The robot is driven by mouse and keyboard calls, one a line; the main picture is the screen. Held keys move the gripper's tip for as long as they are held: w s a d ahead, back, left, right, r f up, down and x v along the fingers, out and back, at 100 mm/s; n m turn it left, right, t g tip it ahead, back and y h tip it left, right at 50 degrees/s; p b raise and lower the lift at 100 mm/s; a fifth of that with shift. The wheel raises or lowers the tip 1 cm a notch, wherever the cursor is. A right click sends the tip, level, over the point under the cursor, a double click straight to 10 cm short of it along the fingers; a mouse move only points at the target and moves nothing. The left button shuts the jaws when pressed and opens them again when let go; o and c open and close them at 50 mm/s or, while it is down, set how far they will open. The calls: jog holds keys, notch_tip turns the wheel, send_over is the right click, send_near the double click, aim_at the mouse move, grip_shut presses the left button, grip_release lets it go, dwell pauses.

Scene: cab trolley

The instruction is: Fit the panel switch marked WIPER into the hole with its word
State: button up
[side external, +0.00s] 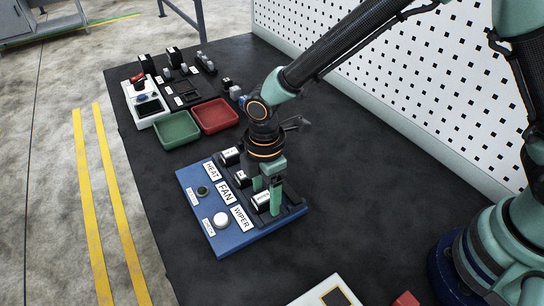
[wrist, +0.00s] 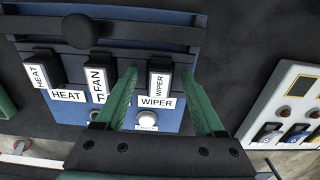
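The blue panel (side external: 188,177) lies on the dark bench with HEAT, FAN and WIPER labels. The WIPER switch (wrist: 160,80), dark with a white face, stands behind the WIPER label (wrist: 157,102), in line with the other switches. In the side view the WIPER switch (side external: 261,201) is partly hidden by a green finger, and its seating depth cannot be told. My gripper (wrist: 160,73) is open, with its green fingers either side of this switch and visible gaps between. It also shows from the side (side external: 268,190), low over the panel.
The HEAT switch (wrist: 44,69) and FAN switch (wrist: 101,69) stand to the left. A dark bar (wrist: 140,32) crosses behind them. Green (side external: 178,131) and red (side external: 215,116) trays lie beyond the panel. A white panel (side external: 326,292) is nearer.

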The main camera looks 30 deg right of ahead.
aim_at(265, 196)
notch_tip(265, 196, up, 12)
jog(key=s+d+r+m+t, duration=0.2)
jog(key=d+r+m, duration=0.1)
jog(key=d+m, duration=0.3)
jog(key=s+d+r+m+t, duration=0.1)
jog(key=s+d+r+m, duration=0.1)
jog(key=d+m, duration=0.4)
jog(key=s+d+r+m+t, duration=0.2)
jog(key=d+r+m, duration=0.2)
jog(key=d, duration=0.9)
jog(key=shift+r+m+t, duration=0.25)
jog(key=shift+m+t, duration=0.05)
jog(key=shift+m, duration=0.7)
jog(key=shift+c, duration=0.3)
